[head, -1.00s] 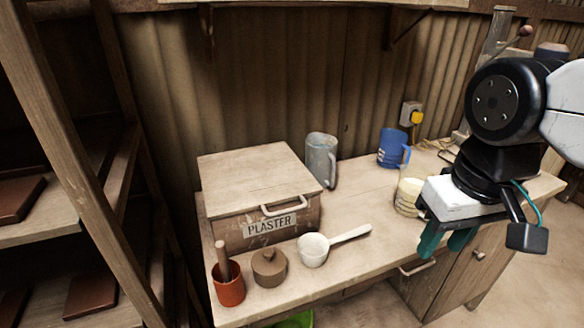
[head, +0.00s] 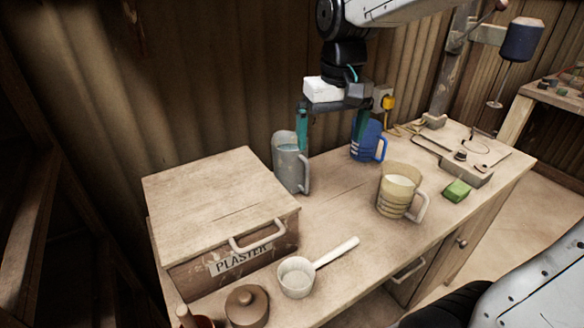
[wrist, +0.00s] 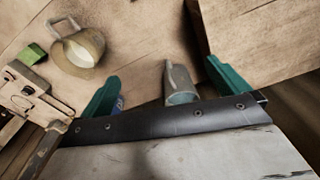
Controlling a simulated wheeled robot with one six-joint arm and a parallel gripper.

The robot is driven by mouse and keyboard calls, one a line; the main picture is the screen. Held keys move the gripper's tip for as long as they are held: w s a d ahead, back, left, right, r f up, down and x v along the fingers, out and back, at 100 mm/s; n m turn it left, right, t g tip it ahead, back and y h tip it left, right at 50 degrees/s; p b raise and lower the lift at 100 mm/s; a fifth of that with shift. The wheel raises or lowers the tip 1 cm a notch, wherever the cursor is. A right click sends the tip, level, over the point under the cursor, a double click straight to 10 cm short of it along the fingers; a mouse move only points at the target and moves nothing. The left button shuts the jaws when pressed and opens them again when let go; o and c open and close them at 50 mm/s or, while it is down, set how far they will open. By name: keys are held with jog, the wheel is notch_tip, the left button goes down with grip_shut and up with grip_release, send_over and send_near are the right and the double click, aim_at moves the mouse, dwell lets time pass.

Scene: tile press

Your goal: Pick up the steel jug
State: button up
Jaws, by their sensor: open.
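The steel jug (head: 290,168), a grey worn metal jug with a handle on its right, stands upright at the back of the bench beside the plaster box. My gripper (head: 332,128) is open and empty, pointing down at the back of the bench. In the head view its left finger overlaps the top of the jug; I cannot tell whether they touch.
A blue jug (head: 366,142) stands behind my right finger. A cream jug (head: 398,190) is in front, with a green block (head: 457,190) beyond. The plaster box (head: 225,200) is left of the steel jug.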

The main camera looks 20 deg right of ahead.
send_over(290, 156)
jog(key=w+d, duration=0.2)
jog(key=w, duration=0.2)
notch_tip(290, 156, down, 8)
jog(key=shift+f+g, duration=0.3)
jog(key=shift+f, duration=0.5)
jog(key=f, duration=0.7)
jog(key=shift+s+a, duration=0.15)
jog(key=shift+a, duration=0.1)
jog(key=c, duration=1.1)
jog(key=shift+r, duration=0.1)
jog(key=shift+c, duration=0.4)
jog(key=shift+r, duration=0.15)
